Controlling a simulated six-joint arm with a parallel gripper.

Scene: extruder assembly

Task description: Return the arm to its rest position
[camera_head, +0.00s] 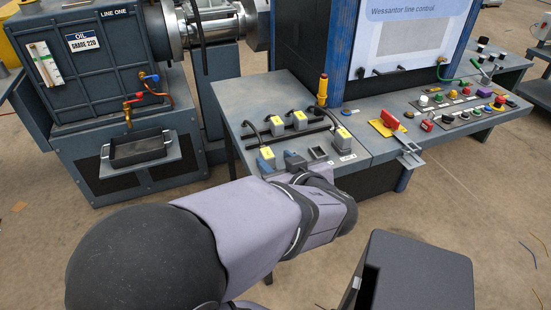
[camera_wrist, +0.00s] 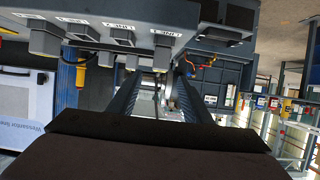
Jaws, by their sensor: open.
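My gripper (camera_wrist: 157,80) shows in the wrist view with its two dark fingers apart and nothing between them. In that view, which looks turned over, it is close to the edge of the grey console with its labelled sockets (camera_wrist: 118,36). In the head view my arm reaches from the bottom toward the front edge of the console table (camera_head: 240,95).
Several yellow-topped plugs (camera_head: 300,120) and an upright yellow handle (camera_head: 322,90) stand on the console. A red switch (camera_head: 390,121) and buttons are to the right. An oil machine (camera_head: 100,75) with a black tray (camera_head: 138,149) stands left. A dark box (camera_head: 420,275) is at front right.

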